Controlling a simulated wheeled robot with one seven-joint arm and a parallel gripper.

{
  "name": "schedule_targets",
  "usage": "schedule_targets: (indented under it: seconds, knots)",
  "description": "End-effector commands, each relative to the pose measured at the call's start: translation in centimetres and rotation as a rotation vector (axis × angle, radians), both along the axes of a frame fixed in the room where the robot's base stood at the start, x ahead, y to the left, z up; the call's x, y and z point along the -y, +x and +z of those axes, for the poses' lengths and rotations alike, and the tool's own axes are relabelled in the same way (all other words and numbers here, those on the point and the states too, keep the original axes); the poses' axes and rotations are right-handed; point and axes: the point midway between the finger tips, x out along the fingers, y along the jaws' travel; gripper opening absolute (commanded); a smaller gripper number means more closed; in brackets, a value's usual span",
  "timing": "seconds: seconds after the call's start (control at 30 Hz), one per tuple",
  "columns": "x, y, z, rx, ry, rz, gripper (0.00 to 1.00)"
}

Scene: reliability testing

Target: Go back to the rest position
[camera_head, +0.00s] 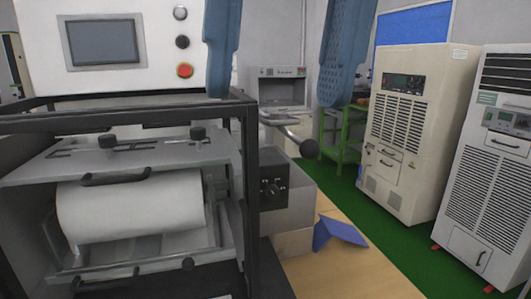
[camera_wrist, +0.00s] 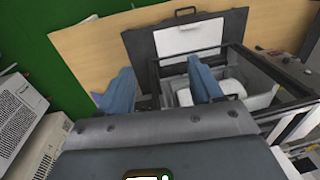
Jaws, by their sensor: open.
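My gripper (camera_head: 277,95) hangs in from the top of the head view, with its two blue fingers wide apart and nothing between them. It also shows in the wrist view (camera_wrist: 161,78), where the fingers are apart above the machine. The machine (camera_head: 250,160) has a black frame and stands at the left of the head view. A white roll (camera_head: 130,210) sits inside it. My gripper's left finger overlaps the right edge of the machine's white control panel (camera_head: 158,40) in the picture; I cannot tell the gap between them.
A blue folded object (camera_head: 335,233) lies on the wooden tabletop (camera_head: 345,275). Two beige cabinets (camera_head: 418,120) (camera_head: 495,160) stand at the right on green floor (camera_head: 385,240), which has some clear room.

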Motion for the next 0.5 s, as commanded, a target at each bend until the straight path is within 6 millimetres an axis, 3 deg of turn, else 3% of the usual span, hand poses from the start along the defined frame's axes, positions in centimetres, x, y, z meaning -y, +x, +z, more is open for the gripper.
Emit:
schedule_targets:
  seconds: [0.27, 0.5]
  knots:
    - [-2.3, 0.6, -1.7, -0.022, 0.179, 0.062, 0.65]
    - [-5.6, 1.5, -3.6, -0.036, 0.465, 0.125, 0.65]
